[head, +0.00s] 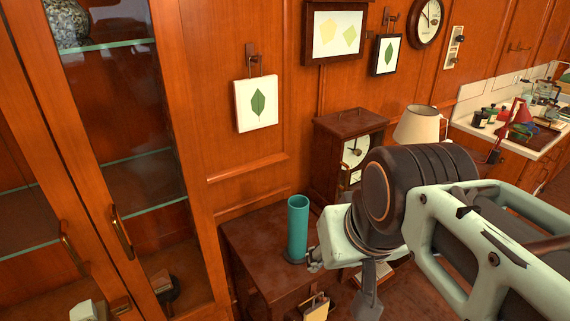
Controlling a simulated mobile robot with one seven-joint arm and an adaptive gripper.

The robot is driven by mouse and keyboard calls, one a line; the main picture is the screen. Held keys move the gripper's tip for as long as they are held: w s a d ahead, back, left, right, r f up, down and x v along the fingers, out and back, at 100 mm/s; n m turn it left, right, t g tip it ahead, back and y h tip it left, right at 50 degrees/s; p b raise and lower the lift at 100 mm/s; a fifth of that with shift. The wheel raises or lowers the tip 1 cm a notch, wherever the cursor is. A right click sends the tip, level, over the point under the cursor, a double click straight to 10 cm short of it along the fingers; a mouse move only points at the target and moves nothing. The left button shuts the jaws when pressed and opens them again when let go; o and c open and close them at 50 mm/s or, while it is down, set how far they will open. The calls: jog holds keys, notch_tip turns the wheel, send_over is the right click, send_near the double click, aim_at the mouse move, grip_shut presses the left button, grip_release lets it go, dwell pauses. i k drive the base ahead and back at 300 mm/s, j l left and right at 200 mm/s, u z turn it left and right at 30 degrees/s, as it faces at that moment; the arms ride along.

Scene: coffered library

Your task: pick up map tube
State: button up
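A teal cylinder, which looks like the map tube (298,230), stands upright on a dark brown wooden cabinet top (250,235) against the panelled wall. A small dark patch shows around its foot. My gripper (314,262) is just to the right of the tube's lower part, at the end of my pale green arm. The gripper is small and partly hidden by my wrist, so I cannot tell whether its fingers touch the tube, or whether they are open or shut.
A wooden clock (345,160) and a lamp (420,126) stand behind my arm. A glass-door cabinet (125,130) is on the left. Framed leaf pictures (256,103) hang above. A cluttered white counter (485,140) is at the far right. The cabinet top left of the tube is bare.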

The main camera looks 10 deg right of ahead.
aim_at(294, 251)
jog(key=i+j+z, duration=0.15)
jog(key=z, duration=0.3)
jog(key=i+j+z, duration=0.1)
jog(key=j+z, duration=0.15)
jog(key=z, duration=0.2)
jog(key=i+j+z, duration=0.1)
jog(key=j+z, duration=0.15)
jog(key=z, duration=0.2)
jog(key=k+l+z, duration=0.1)
jog(key=z, duration=0.2)
jog(key=i+j+u, duration=0.2)
jog(key=k+l, duration=0.05)
jog(key=k, duration=0.05)
